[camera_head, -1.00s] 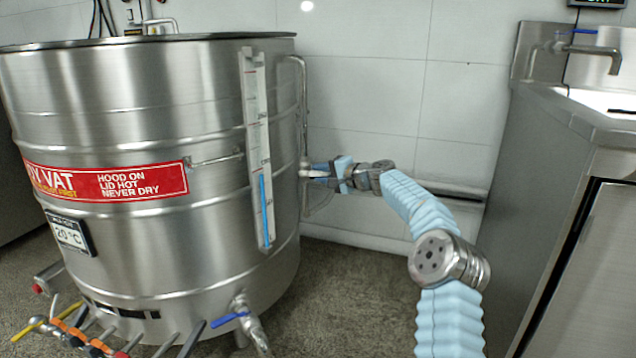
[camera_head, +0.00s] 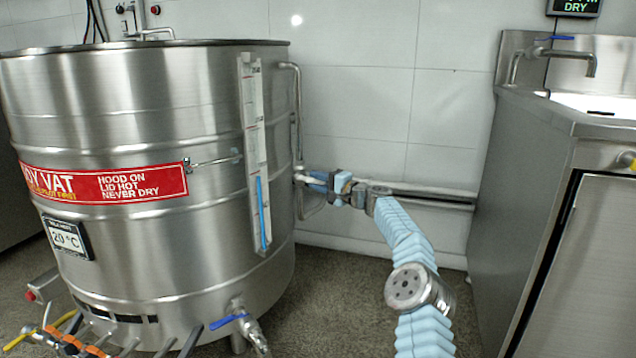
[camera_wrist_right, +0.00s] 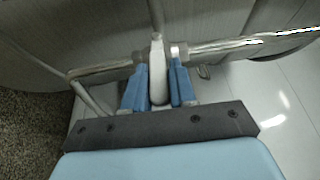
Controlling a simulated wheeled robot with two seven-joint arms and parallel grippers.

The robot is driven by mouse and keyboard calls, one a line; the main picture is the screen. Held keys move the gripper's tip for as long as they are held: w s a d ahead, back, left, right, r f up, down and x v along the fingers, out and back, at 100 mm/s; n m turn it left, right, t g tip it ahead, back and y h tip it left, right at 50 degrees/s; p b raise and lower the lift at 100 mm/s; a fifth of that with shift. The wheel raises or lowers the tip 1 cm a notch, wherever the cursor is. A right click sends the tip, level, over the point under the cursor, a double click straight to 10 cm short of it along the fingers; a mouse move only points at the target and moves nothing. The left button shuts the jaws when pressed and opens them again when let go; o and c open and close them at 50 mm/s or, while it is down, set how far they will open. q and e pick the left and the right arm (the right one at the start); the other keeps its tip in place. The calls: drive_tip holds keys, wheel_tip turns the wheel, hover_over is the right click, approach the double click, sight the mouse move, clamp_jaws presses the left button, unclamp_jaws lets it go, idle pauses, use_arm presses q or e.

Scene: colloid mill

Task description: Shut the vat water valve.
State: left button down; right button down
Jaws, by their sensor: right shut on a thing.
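The large steel vat (camera_head: 150,110) stands at the left with a red warning label and a gauge strip. A pipe (camera_head: 298,110) runs down its right side, and a horizontal pipe (camera_head: 430,197) runs along the wall. My right gripper (camera_head: 318,181) reaches to the pipework beside the vat. In the right wrist view its blue fingers (camera_wrist_right: 158,85) are shut around a pale upright lever (camera_wrist_right: 157,72) on the metal pipe (camera_wrist_right: 235,46). It looks like the water valve's handle; the valve body is largely hidden. My left gripper is not in view.
A drain tap with a blue lever (camera_head: 228,321) is low on the vat's front. Several coloured handles (camera_head: 75,335) stick out at lower left. A steel sink counter (camera_head: 520,160) with a tap (camera_head: 565,52) stands at right. The floor between is clear.

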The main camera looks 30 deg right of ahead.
drive_tip(key=c, duration=1)
unclamp_jaws()
drive_tip(key=shift+a+f, duration=0.1)
drive_tip(key=shift+s+d+f+b, duration=0.1)
drive_tip(key=shift+s+d+b, duration=0.15)
drive_tip(key=shift+s+b, duration=0.1)
drive_tip(key=b+v, duration=0.2)
drive_tip(key=v, duration=0.2)
drive_tip(key=shift+s+d+f, duration=0.1)
drive_tip(key=shift+s, duration=0.05)
drive_tip(key=b, duration=0.1)
approach(323, 184)
drive_tip(key=shift+s+d+r, duration=0.15)
drive_tip(key=shift+s+r, duration=0.1)
drive_tip(key=shift+s, duration=0.7)
drive_tip(key=shift+s+d, duration=0.1)
drive_tip(key=shift+s, duration=0.05)
